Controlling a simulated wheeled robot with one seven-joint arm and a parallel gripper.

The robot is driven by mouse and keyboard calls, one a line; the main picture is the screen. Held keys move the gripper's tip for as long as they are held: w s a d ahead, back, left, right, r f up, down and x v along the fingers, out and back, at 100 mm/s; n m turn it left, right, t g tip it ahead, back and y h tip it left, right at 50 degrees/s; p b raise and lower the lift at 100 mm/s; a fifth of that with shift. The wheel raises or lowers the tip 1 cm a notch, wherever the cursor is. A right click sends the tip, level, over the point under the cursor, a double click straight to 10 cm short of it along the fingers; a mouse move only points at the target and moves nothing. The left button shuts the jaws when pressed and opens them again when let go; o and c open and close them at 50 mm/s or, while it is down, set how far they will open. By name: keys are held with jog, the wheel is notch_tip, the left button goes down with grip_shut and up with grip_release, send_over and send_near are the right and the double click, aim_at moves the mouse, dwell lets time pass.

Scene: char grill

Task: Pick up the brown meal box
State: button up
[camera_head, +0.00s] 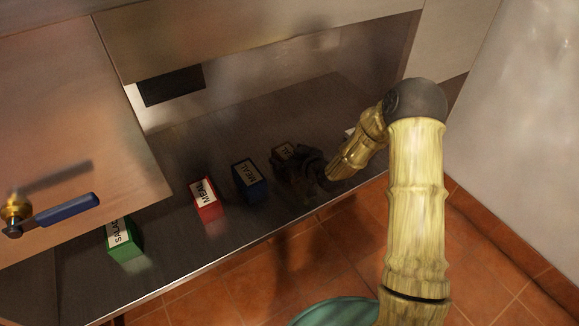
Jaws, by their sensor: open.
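The brown meal box (284,152) stands on the dark metal counter, right of the blue box, with a pale label on its top. My gripper (293,172) is at the brown box, reaching in from the right. It is dark against the dark counter and covers part of the box. The jaws are open. I cannot tell whether the fingers touch the box or stand on both sides of it.
A blue MEAL box (249,183) stands close to the left of the brown one. A red MEAL box (207,203) and a green box (122,242) are farther left. The metal counter (185,250) has a front edge above the tiled floor. A metal panel overhangs the back.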

aim_at(289, 155)
jog(key=shift+c, duration=0.2)
dwell(0.3)
jog(key=shift+r, duration=0.1)
jog(key=c, duration=1.2)
jog(key=shift+r, duration=0.1)
notch_tip(289, 155, up, 10)
jog(key=p, duration=0.6)
jog(key=shift+p, duration=0.35)
